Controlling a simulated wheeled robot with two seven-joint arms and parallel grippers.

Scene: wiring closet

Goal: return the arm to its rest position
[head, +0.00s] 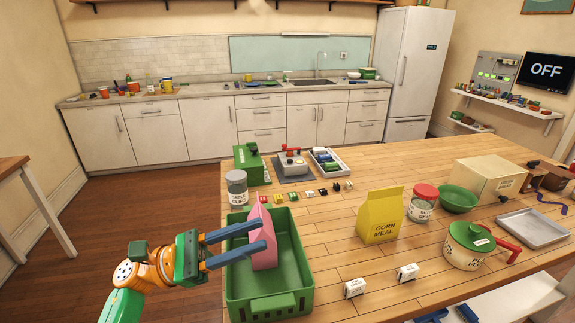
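My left gripper (264,234) reaches in from the left over the green bin (306,290) on the table. Its two blue fingers are spread apart, so it is open. A pink package (264,261) stands in the bin, leaning a little. The fingertips overlap the package in the picture; I cannot tell whether they touch it. My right gripper is not in view.
On the wooden table (330,235) stand a grey-lidded jar (237,190) behind the bin, a yellow corn meal bag (381,215), a red-lidded jar (422,205), a green bowl (458,199), a green-lidded pot (467,247) and two small white boxes (355,288). Open floor lies to the left.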

